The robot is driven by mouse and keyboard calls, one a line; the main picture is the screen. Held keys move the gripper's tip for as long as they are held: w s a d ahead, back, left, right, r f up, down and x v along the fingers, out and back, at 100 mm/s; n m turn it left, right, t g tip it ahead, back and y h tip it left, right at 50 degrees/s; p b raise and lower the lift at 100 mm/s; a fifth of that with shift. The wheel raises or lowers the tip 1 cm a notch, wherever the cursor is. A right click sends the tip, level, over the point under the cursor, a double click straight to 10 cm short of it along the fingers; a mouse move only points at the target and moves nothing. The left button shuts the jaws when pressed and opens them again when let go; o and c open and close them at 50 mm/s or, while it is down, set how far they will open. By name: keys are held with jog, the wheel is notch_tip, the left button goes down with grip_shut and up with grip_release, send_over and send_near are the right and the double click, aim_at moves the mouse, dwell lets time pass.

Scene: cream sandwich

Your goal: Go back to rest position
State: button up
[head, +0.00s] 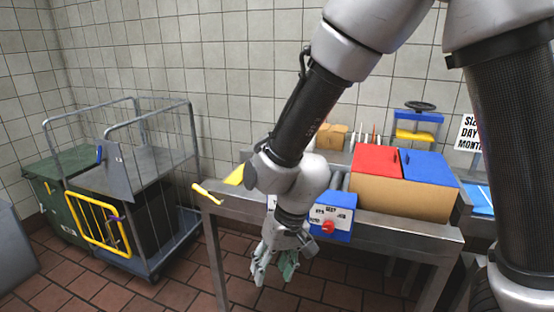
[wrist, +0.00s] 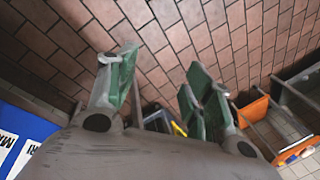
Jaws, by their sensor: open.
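My gripper (head: 273,270) hangs fingers-down in front of the metal table (head: 408,228), beside its front edge. In the wrist view, my gripper (wrist: 157,88) shows its two green-padded fingers spread apart with nothing between them. Behind the fingers is the brown tile floor (wrist: 195,40). My arm reaches down from the upper right across the head view and hides part of the table.
A cardboard box with red and blue lids (head: 400,200) sits on the table. A blue box with a red knob (head: 342,222) is close right of my gripper. A wire cart (head: 135,185) and a green bin (head: 55,200) stand left. Floor between cart and table is clear.

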jog(key=s+d+r+m+t+h, duration=0.1)
jog(key=d+r, duration=0.6)
jog(key=d, duration=0.5)
jog(key=s+d+r+m+t+h, duration=0.1)
jog(key=s+d+r+m+t, duration=0.1)
jog(key=d+r, duration=0.6)
jog(key=s+d+r+m+t, duration=0.1)
jog(key=d+r, duration=0.7)
jog(key=d, duration=0.9)
jog(key=shift+s+d+r+t+h, duration=0.15)
jog(key=shift+s+d+t+h, duration=0.1)
jog(key=shift+s+t+h, duration=0.35)
